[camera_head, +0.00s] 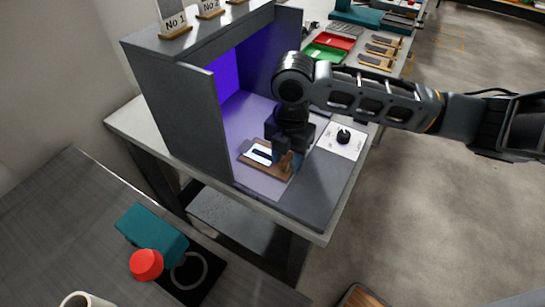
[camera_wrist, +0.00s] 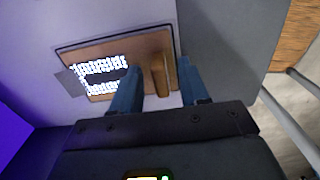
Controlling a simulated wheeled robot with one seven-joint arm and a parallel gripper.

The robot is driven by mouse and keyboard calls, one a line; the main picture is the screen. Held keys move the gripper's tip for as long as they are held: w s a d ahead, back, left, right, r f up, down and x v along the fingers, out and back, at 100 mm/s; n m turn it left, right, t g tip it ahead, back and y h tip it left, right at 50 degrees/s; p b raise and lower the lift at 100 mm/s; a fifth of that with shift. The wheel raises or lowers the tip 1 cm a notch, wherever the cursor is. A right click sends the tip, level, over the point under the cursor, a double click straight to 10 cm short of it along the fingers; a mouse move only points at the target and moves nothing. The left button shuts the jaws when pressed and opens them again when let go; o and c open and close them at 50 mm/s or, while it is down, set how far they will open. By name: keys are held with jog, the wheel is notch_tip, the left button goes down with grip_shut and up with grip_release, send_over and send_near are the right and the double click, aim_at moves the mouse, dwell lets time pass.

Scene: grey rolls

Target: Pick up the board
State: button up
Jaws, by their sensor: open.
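The board (camera_head: 254,155) is a flat brown plate with a white, glowing-patterned face. It lies on the floor of the grey booth, near its open front. In the wrist view the board (camera_wrist: 92,52) has a brown upright handle (camera_wrist: 162,75) near its right end. My gripper (camera_wrist: 160,88) is open, with one blue finger on each side of the handle. I cannot tell whether the fingers touch it. In the head view my gripper (camera_head: 289,160) comes down over the board's right end and hides part of it.
The grey booth (camera_head: 170,110) has walls on the left and back and a purple-lit inside. A white plate with a black knob (camera_head: 343,136) lies to its right. Red (camera_head: 334,41) and green (camera_head: 324,53) trays stand behind. A teal box with a red button (camera_head: 146,264) is at the front left.

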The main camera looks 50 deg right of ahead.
grip_shut()
dwell(0.3)
jog(key=shift+r, duration=0.1)
